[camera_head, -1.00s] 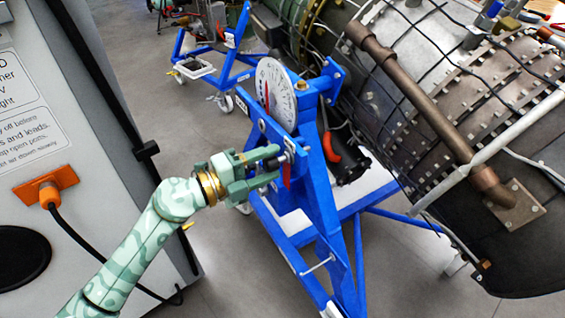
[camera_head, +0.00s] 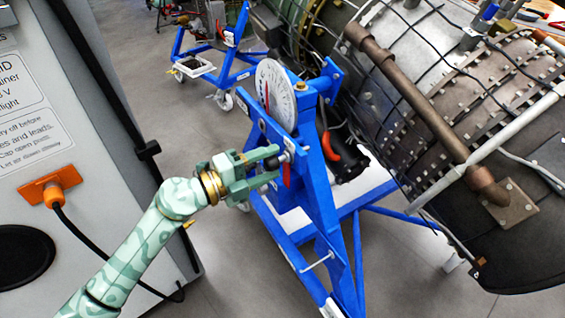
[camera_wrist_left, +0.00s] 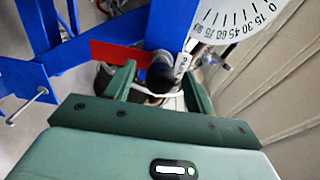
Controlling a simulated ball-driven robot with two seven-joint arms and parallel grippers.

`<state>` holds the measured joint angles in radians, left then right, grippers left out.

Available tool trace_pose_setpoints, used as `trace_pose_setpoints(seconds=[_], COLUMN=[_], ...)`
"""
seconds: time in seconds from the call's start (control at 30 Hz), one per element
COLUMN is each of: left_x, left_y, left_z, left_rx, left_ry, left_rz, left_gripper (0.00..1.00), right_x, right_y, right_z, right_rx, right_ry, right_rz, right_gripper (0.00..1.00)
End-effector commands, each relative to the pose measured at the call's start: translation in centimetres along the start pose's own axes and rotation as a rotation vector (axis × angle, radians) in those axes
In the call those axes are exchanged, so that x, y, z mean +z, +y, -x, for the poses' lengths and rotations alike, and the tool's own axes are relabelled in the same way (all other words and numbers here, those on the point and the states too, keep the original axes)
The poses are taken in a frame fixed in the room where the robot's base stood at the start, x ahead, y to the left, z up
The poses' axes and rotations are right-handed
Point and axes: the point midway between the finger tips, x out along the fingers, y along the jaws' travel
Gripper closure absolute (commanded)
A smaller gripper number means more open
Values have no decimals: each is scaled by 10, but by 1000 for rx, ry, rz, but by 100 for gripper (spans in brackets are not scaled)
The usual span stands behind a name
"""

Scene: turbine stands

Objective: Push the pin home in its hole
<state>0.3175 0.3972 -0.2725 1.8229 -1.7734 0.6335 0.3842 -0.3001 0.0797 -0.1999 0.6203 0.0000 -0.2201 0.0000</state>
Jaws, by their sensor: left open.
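My left gripper (camera_head: 273,164) is at the upper part of a blue stand (camera_head: 318,190), its fingers pointing at the stand's face. It is open, with a finger on either side of a dark round knob, which I take to be the pin's head (camera_wrist_left: 160,74). In the head view the pin (camera_head: 284,157) shows as a small dark end by the fingertips. A red strip (camera_head: 287,175) hangs just below it and also shows in the wrist view (camera_wrist_left: 115,56). A white lettered tag (camera_wrist_left: 182,65) is beside the knob. The hole and the pin's depth are hidden. My right gripper is out of view.
A white dial (camera_head: 276,88) with a red pointer is on the stand just above the pin. A large engine (camera_head: 430,110) fills the right side. A grey cabinet (camera_head: 95,190) with an orange plug (camera_head: 48,188) stands at the left. Grey floor lies between.

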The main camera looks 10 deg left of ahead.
Motion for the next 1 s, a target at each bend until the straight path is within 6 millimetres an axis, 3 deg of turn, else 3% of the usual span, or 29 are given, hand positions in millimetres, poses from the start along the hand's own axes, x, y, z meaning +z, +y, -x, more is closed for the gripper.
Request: trace_pose_setpoints(seconds=[0.2, 0.4, 1.0], left_x=[0, 0, 0], left_y=[0, 0, 0], left_z=[0, 0, 10], left_rx=[0, 0, 0], left_ry=[0, 0, -1], left_rz=[-1, -1, 0], left_gripper=[45, 100, 100], right_x=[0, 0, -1], right_y=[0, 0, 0], right_z=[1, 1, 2], right_rx=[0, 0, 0], right_ry=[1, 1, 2], right_rz=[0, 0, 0], right_gripper=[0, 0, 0])
